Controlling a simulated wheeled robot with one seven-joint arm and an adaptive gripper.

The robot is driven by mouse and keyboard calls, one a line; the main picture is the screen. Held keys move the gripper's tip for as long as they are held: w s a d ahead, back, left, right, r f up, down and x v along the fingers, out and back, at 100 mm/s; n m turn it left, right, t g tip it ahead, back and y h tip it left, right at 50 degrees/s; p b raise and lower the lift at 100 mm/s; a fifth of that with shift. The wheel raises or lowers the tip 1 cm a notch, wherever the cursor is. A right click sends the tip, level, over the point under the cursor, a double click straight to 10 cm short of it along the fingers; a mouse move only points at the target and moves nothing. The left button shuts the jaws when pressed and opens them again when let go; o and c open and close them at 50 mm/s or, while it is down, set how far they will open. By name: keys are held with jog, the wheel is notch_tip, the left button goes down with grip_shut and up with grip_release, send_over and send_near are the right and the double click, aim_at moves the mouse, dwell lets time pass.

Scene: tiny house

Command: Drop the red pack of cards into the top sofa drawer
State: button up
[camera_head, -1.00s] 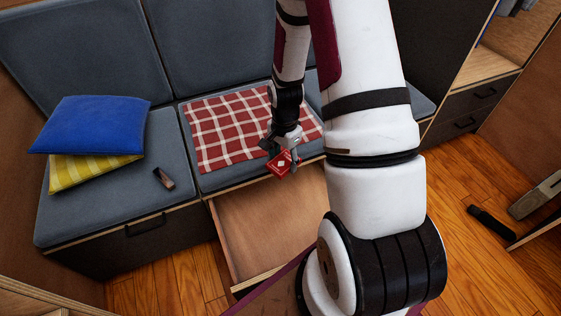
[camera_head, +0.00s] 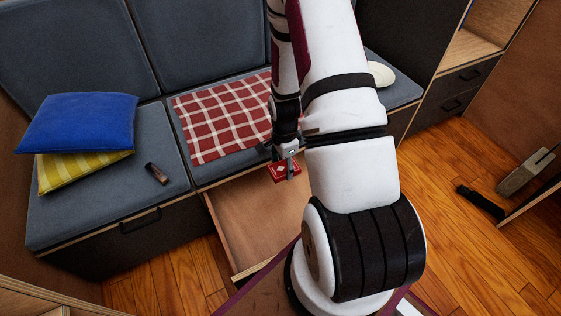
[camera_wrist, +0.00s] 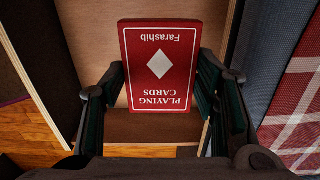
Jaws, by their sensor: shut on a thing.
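The red pack of cards (camera_head: 282,172) is held in my gripper (camera_head: 287,158), above the far part of the open sofa drawer (camera_head: 250,208). In the wrist view the pack (camera_wrist: 160,65) stands between both fingers of my gripper (camera_wrist: 163,100), its "PLAYING CARDS" face with a white diamond showing upside down. The pale wooden drawer (camera_wrist: 95,28) lies below and behind it. The drawer is pulled out from under the seat with the checked cloth. Its visible floor is bare; my arm hides its right side.
A red checked cloth (camera_head: 222,118) lies on the seat. Blue (camera_head: 78,122) and yellow (camera_head: 80,168) cushions and a small dark object (camera_head: 156,174) are on the left seat.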

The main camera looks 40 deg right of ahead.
aim_at(284, 167)
jog(key=shift+f+b, duration=1.9)
jog(key=shift+f, duration=0.85)
jog(key=o, duration=1.3)
notch_tip(284, 167, up, 11)
jog(key=shift+f, duration=0.15)
jog(key=shift+r, duration=0.7)
